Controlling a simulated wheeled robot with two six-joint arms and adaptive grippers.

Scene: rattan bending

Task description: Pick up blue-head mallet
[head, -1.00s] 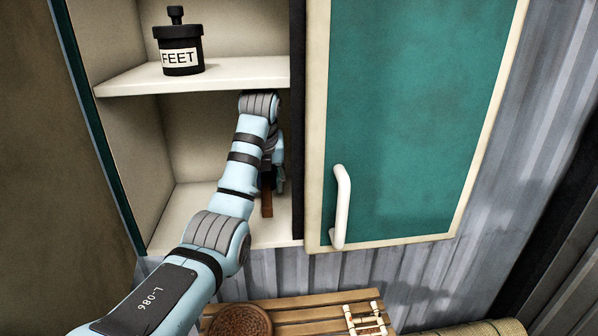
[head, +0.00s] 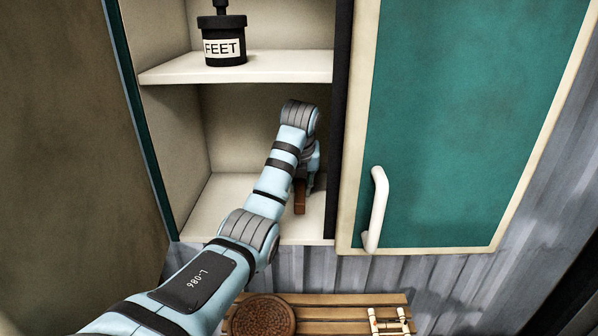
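A brown wooden bar, which looks like the mallet's handle (head: 300,197), shows in the lower compartment of the open cabinet, below my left wrist. Its end points toward the compartment's front. A blue head cannot be made out apart from my own pale blue arm. My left arm reaches into this compartment from the lower left. My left gripper (head: 312,181) is at the right side, close to the handle and mostly hidden behind my wrist. I cannot tell whether its fingers are closed on the handle. My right gripper is out of view.
The cabinet shelf (head: 270,68) above my wrist holds a black jar (head: 225,48) labelled FEET. The cabinet's right wall and green door (head: 470,120) with a white handle (head: 377,210) stand close on the right. Below is a slatted wooden bench (head: 340,312) with a round woven piece (head: 264,315).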

